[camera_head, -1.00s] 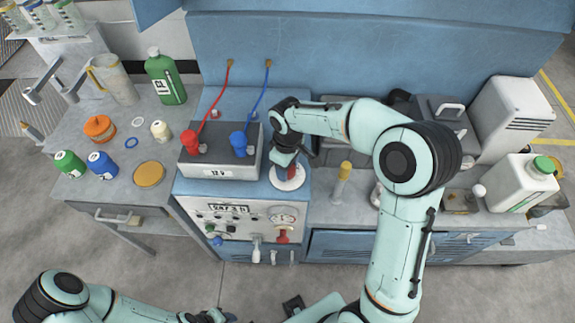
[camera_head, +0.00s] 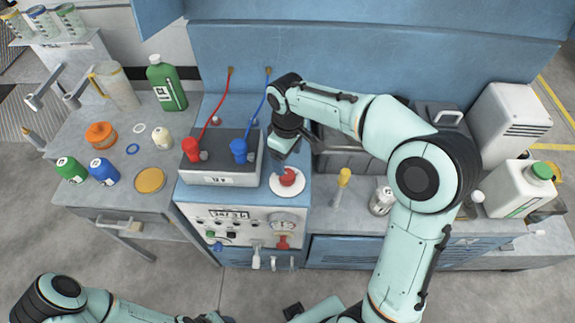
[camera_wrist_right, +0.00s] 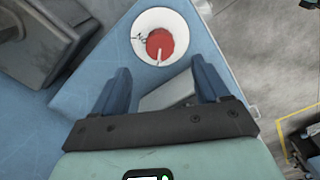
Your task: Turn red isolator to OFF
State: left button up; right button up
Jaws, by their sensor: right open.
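The red isolator (camera_head: 288,177) is a red round knob on a white disc, on the blue top of the cabinet right of the battery. It also shows in the right wrist view (camera_wrist_right: 163,42), with a thin pale line by its lower edge. My right gripper (camera_head: 280,149) is just behind and above the knob, apart from it. In the right wrist view its two blue fingers (camera_wrist_right: 162,78) stand wide apart with nothing between them, and the knob lies beyond their tips. My left gripper (camera_head: 207,317) is only partly in view at the bottom edge; its jaws cannot be made out.
A dark-topped battery (camera_head: 220,160) with red and blue terminal clamps and cables stands left of the isolator. A yellow-capped tube (camera_head: 341,185) and a metal can (camera_head: 382,200) stand to the right. Bottles and lids cover the left bench (camera_head: 95,200).

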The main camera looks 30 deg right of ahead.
notch_tip(320, 180, up, 5)
jog(key=shift+f, duration=0.1)
dwell(0.7)
